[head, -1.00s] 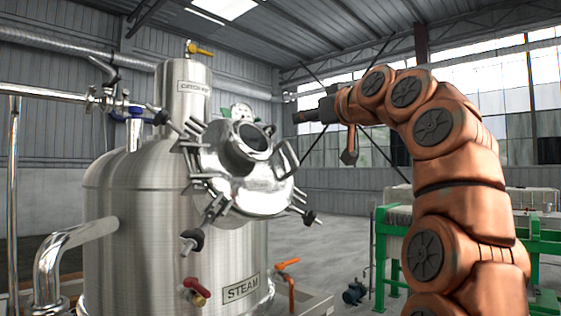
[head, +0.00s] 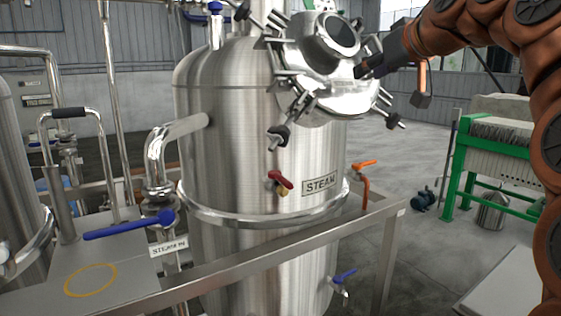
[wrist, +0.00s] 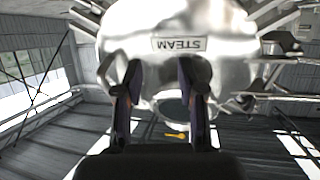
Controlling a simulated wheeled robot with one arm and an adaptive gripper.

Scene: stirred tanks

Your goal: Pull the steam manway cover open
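The steam manway cover (head: 318,58) is a shiny metal disc with a round port, on the upper front of the brushed steel steam tank (head: 235,140). Several clamp bolts with black knobs splay out around it. Its curved handle (head: 373,46) is on the right side, partly hidden by my fingers. My gripper (head: 364,70) is at that handle, coming from the right. In the wrist view the cover (wrist: 225,22) fills the top, with an upside-down STEAM plate. My two dark fingers (wrist: 160,78) are apart there, close to the handle; contact cannot be told.
A steel rail (head: 270,258) runs in front of the tank. A red valve handle (head: 280,178) and an orange one (head: 364,164) sit below the cover. A blue lever (head: 130,226) is at left.

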